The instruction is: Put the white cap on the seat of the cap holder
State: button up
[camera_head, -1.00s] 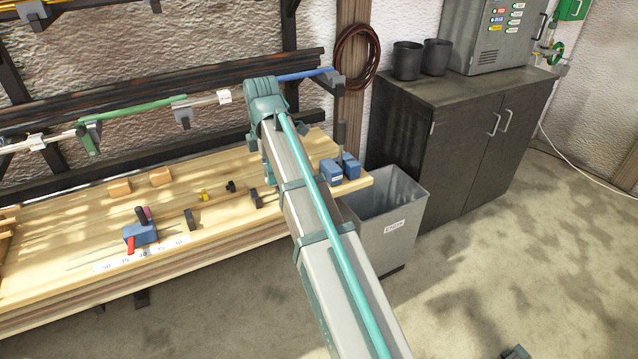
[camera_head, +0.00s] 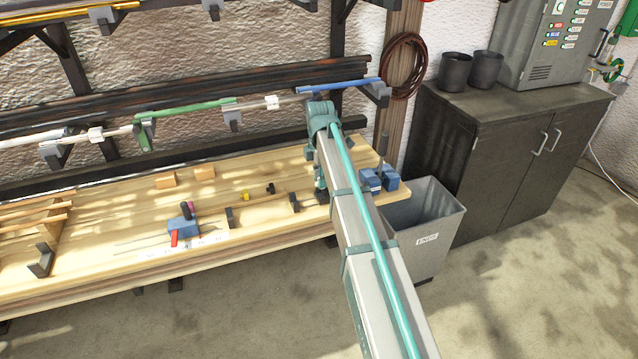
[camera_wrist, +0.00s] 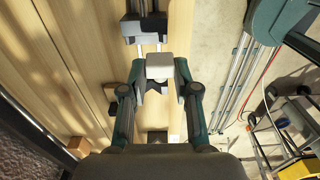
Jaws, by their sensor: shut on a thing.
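In the wrist view my gripper (camera_wrist: 160,88) is shut on a small white block-shaped piece, the white cap (camera_wrist: 160,66), held between the fingertips. Just beyond it, at the top of that view, is a dark block with a pale front and two thin rods (camera_wrist: 146,28); I cannot tell for sure whether this is the cap holder. The cap looks apart from it, but the height is unclear. There the cap and fingertips are hidden.
The wooden bench (camera_head: 110,215) carries a blue fixture with a red handle (camera_head: 182,228), small dark stands and wooden blocks (camera_head: 166,181). A rack with coloured laths (camera_head: 185,112) runs behind. A grey bin (camera_head: 430,215) stands at the bench's right end, beside a dark cabinet (camera_head: 480,150).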

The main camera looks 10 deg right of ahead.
aim_at(319, 196)
jog(key=shift+w+f+p, duration=0.3)
jog(key=shift+w+f, duration=0.55)
jog(key=shift+f, duration=0.1)
jog(key=shift+f+p, duration=0.35)
jog(key=shift+f, duration=1.4)
jog(key=shift+f, duration=0.15)
jog(key=o, duration=0.8)
notch_tip(319, 196, up, 12)
jog(key=b, duration=0.3)
jog(key=shift+r, duration=0.2)
